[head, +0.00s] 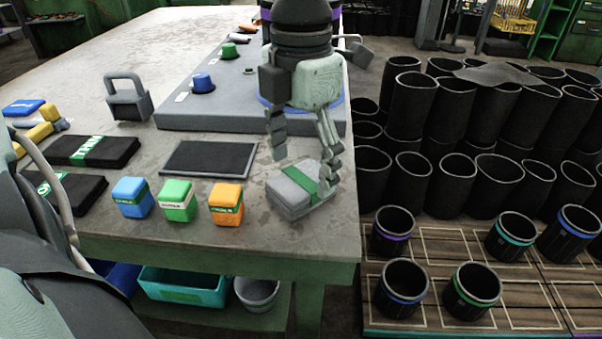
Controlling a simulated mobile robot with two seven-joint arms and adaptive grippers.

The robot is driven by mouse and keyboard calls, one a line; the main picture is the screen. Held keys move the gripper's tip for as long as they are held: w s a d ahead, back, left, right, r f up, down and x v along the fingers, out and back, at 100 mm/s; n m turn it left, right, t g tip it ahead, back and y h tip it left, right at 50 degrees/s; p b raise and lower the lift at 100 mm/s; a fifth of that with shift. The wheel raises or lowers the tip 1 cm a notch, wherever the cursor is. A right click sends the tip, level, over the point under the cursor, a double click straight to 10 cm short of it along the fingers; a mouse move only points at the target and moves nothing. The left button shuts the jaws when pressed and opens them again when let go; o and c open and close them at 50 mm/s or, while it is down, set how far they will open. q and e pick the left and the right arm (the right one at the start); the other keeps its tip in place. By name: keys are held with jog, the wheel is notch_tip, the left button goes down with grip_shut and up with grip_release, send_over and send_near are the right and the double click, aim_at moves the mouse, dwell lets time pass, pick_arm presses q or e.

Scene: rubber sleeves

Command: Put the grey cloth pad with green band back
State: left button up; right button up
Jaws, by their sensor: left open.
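The grey cloth pad with a green band (290,194) lies on the table near its front right corner. My left gripper (306,168) points down over the pad with its fingers spread apart. One finger is behind the pad's far left side and the other is at its right end, close to or touching it; contact is hard to tell. The pad appears to rest on the table. My right gripper is not in view.
A dark framed mat (210,159) lies left of the pad. Blue (132,198), green (177,200) and orange (226,204) blocks stand along the front. Black green-banded packs (93,151) lie farther left. A grey raised board (225,122) is behind. Black sleeves (475,290) stand right.

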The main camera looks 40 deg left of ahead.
aim_at(301, 179)
pick_arm(q)
notch_tip(301, 179, up, 9)
dwell(0.4)
